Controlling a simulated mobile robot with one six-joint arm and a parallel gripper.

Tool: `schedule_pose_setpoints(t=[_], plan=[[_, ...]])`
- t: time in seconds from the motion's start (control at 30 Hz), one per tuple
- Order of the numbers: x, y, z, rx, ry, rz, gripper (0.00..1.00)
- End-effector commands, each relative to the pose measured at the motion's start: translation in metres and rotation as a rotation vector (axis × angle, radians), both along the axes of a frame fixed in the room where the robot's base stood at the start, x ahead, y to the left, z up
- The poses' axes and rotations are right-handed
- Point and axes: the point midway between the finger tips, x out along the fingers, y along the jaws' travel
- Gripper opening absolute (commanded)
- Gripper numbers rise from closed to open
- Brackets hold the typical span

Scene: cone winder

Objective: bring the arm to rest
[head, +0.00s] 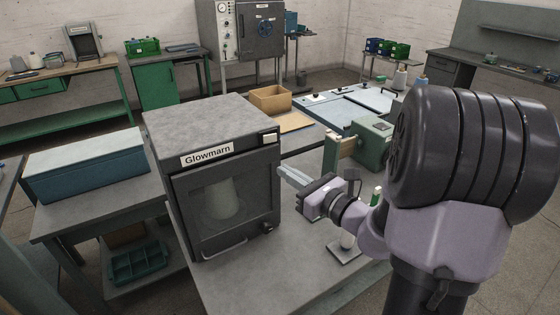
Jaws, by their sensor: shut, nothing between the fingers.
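My gripper (294,177) is shut and empty. It points left above the grey workbench, close to the right side of the dark Glowmarn cabinet (222,210). I cannot tell whether the fingertips touch the cabinet. The cabinet's front door, with a window and a handle at the bottom, looks shut. A pale cone (222,200) shows dimly behind the window. My arm reaches in from the right and hides part of the bench behind it.
A green-grey machine (372,140) stands just behind my gripper. A small stand with a square base (344,249) is below my wrist. A blue box (86,166) lies left of the cabinet. An open cardboard box (270,99) is further back. The bench front is bare.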

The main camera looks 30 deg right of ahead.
Motion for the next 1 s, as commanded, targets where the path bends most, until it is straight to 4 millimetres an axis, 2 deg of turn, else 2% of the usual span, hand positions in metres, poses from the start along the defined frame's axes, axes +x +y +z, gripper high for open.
schedule_pose_setpoints(t=[0.1,0.2,0.67,0.73,0.77,0.87,0.9,0.97,1.0], plan=[[-0.013,0.001,0.0,0.001,0.0,-0.002,0.0],[-0.017,0.003,0.0,0.0,0.0,-0.001,0.0],[-0.017,0.006,0.0,-0.005,0.001,0.008,0.0],[-0.018,0.027,0.004,-0.044,0.006,0.071,0.0],[-0.019,0.044,0.007,-0.079,0.011,0.125,0.0],[-0.042,0.132,0.012,-0.294,0.037,0.41,0.0],[-0.063,0.172,0.009,-0.422,0.048,0.554,0.0],[-0.104,0.221,-0.002,-0.662,0.054,0.774,0.0],[-0.136,0.243,-0.013,-0.862,0.05,0.924,0.0]])
